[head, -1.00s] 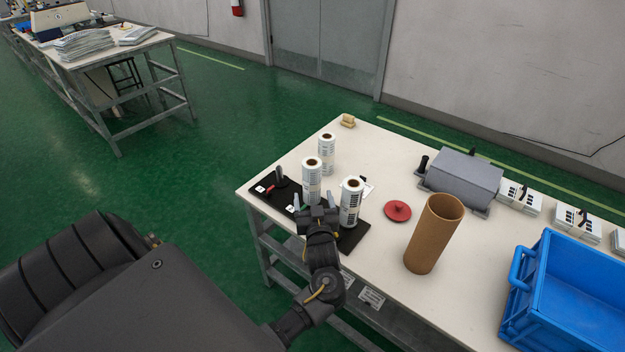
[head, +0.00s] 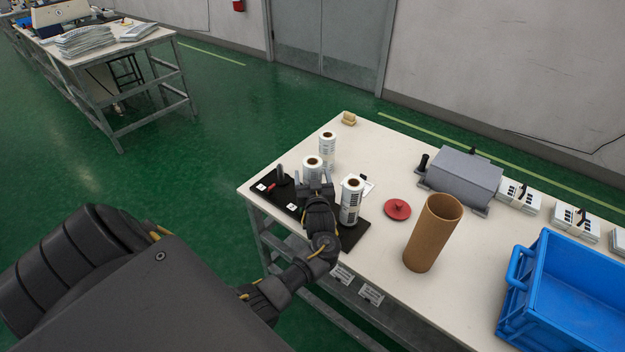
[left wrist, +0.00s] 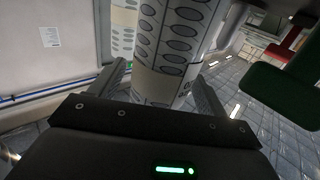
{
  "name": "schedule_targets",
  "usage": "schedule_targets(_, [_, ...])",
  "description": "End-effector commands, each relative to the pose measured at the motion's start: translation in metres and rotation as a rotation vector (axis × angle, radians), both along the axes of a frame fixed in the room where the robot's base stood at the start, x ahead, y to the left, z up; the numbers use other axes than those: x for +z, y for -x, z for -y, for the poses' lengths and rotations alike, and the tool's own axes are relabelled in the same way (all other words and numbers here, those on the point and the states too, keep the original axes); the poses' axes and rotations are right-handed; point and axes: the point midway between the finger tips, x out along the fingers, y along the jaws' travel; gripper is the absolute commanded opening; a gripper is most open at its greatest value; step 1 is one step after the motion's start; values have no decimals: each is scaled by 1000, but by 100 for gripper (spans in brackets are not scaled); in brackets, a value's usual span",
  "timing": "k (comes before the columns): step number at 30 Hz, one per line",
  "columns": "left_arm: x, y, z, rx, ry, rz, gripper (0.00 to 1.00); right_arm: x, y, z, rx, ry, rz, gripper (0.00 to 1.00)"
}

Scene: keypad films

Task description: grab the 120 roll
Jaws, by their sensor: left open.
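Three white printed film rolls stand upright on the table: a back one (head: 327,150), a middle one (head: 312,166) and a right one (head: 350,203). I cannot read which is the 120 roll. My left gripper (head: 315,186) is open at the middle roll and hides its lower part. In the left wrist view a roll with dark oval prints (left wrist: 172,48) stands between the open fingers (left wrist: 160,88), with no clear contact. Part of another roll (left wrist: 122,30) shows behind it. My right gripper is not in view.
A black mat (head: 355,236) with small tags lies under the front rolls. To the right are a red disc (head: 397,209), a brown cardboard tube (head: 432,235), a grey device (head: 463,174) and a blue crate (head: 565,250). White table is bare between them.

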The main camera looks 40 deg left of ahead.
Motion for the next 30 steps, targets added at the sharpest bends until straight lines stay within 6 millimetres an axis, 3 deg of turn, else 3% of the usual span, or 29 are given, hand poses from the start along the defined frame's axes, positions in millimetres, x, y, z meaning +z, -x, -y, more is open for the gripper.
schedule_targets(5, [0,0,0,0,0,0,74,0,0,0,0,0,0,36])
schedule_targets(16, [0,0,1,0,0,0,26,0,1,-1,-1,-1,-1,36])
schedule_targets(25, [5,0,1,0,0,3,25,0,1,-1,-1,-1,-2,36])
schedule_targets(30, [32,0,1,-1,1,7,25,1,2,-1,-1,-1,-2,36])
